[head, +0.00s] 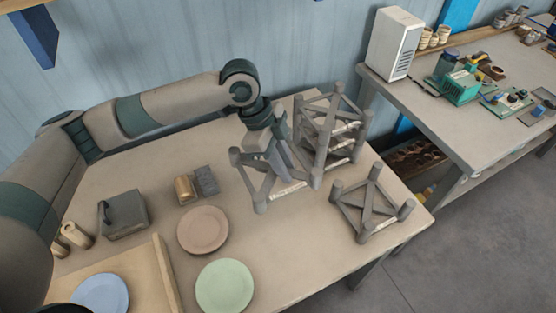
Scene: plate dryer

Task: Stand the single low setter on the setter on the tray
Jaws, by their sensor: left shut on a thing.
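My left gripper (277,160) points down and is shut on a grey low setter (262,197), a triangular frame with short posts and a pale label on its front bar. I cannot tell whether this setter touches the table. Just right of it stands a taller stack of grey setters (345,127), with several levels and pale labels. Another low grey setter (371,209) with short upright posts stands by itself at the table's right front corner. I cannot make out a tray under either of these. My right gripper is not in view.
A pinkish plate (203,230) and a green plate (224,286) lie left of the setters. A blue plate (101,294) lies at the lower left beside a wooden strip (164,272). A grey box (123,215) and small blocks (205,181) stand behind. A second bench (433,112) is at right.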

